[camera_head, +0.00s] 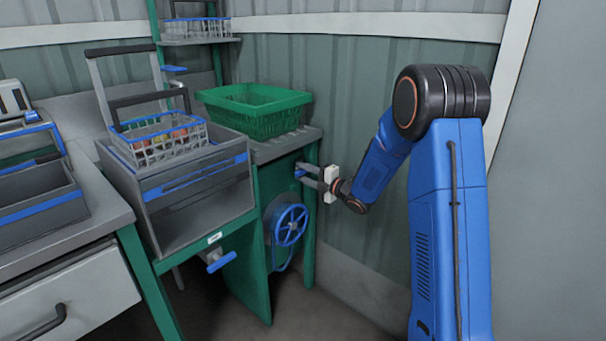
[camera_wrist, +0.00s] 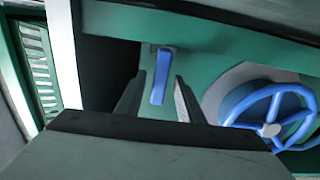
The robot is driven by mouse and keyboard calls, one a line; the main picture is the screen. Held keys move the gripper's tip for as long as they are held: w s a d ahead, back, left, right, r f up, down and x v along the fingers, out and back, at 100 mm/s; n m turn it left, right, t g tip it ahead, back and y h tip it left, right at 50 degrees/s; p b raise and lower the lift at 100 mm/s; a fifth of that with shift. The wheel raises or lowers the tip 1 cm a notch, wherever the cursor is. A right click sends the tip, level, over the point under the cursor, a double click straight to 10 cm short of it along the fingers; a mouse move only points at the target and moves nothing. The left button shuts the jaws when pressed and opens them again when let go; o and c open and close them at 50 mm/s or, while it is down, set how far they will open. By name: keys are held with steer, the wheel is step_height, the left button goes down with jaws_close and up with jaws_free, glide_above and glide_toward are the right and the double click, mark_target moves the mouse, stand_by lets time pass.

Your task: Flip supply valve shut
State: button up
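A blue lever handle (camera_wrist: 161,75) hangs from a small grey mount on a green panel in the wrist view. In the head view a bit of blue lever (camera_head: 299,173) shows at the green cabinet's right side. My gripper (camera_head: 301,172) is at that side with its fingers apart. In the wrist view the gripper (camera_wrist: 160,78) has one finger on each side of the lever, with gaps visible. Another blue-handled valve (camera_head: 220,262) sits under the sink below a small white tag. No label shows which is the supply valve.
A blue handwheel (camera_head: 290,225) is on the green cabinet, close to my gripper; it also shows in the wrist view (camera_wrist: 270,130). A green crate (camera_head: 254,108) stands on top. A wire basket (camera_head: 160,142) with produce sits over the grey sink (camera_head: 195,200). The wall is close behind my arm.

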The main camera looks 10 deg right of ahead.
steer(key=v, duration=1.7)
steer(key=shift+s, duration=0.15)
steer(key=shift+d, duration=0.1)
steer(key=shift+r, duration=0.1)
steer(key=s+d+r+m+g+h, duration=0.1)
steer(key=s+d+r+m+h, duration=0.25)
steer(key=s+m+h, duration=0.35)
steer(key=s+d+r+m+g+h, duration=0.2)
steer(key=s+r+m+h, duration=0.3)
steer(key=m, duration=0.3)
steer(key=s+a+f+m+g, duration=0.1)
steer(key=s+a+m+g, duration=0.1)
steer(key=s, duration=0.8)
steer(key=s+a+f+m+g+y, duration=0.1)
steer(key=s+m, duration=0.4)
steer(key=s, duration=0.5)
steer(key=s+a+f+m+g, duration=0.2)
steer(key=s+a, duration=0.3)
steer(key=s, duration=0.5)
steer(key=shift+s+a+f+m+g, duration=0.15)
steer(key=shift+a+m+g, duration=0.05)
steer(key=shift+m+g, duration=0.6)
